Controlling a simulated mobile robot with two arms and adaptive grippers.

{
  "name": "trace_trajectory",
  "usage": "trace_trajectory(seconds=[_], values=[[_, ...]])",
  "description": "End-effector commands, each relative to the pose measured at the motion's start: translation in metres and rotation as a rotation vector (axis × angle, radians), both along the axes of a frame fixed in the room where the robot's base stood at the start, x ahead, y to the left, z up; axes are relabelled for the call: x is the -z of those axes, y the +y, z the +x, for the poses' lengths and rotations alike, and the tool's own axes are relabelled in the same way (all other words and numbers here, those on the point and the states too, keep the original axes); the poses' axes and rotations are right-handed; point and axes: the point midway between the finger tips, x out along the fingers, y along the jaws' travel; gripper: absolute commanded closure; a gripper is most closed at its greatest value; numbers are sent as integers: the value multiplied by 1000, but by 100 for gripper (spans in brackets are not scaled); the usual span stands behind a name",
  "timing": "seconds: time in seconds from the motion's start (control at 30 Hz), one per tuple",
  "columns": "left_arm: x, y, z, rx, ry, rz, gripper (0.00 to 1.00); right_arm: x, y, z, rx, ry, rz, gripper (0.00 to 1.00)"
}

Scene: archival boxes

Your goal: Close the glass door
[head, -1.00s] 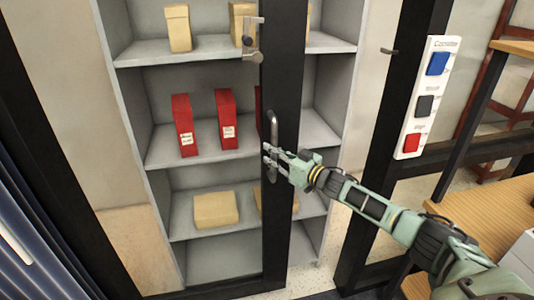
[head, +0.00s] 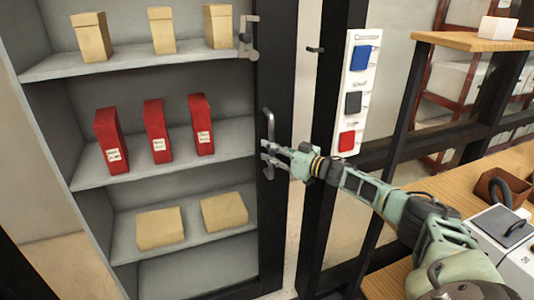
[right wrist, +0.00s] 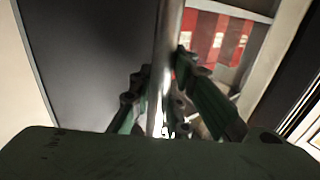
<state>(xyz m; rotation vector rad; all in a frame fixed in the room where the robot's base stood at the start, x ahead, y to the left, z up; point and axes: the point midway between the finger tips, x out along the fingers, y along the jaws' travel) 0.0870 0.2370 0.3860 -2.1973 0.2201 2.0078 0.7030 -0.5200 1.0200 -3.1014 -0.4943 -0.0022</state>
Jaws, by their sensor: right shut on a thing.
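The glass door's dark frame (head: 275,215) stands upright along the right side of the shelf cabinet, and its clear pane lies over the shelves. A metal bar handle (head: 269,128) is fixed on this frame. My right gripper (head: 268,155) is shut on the handle near its lower part. In the right wrist view the bright vertical handle bar (right wrist: 166,60) runs between the green fingers. My left gripper is not in view.
The shelves hold several tan boxes (head: 162,30) and red boxes (head: 155,130). Right of the door is a dark post (head: 330,100) and a panel (head: 355,90) with blue, black and red buttons. A wooden worktop (head: 505,165) with equipment stands at the right.

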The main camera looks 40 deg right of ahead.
Motion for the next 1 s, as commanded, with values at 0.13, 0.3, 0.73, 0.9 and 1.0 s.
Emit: trace_trajectory(seconds=[0.13, 0.3, 0.73, 0.9, 1.0], values=[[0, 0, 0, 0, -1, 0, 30, 1, -5, -1, 7, 3, -2, 100], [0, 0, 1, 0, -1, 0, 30, 1, -6, -1, 10, 4, -3, 100], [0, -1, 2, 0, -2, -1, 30, 0, -5, -1, 8, 2, -3, 64], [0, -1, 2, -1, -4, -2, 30, 0, -5, -2, 8, 2, -3, 64], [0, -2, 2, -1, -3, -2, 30, 1, -8, -8, 9, 3, -3, 64]])
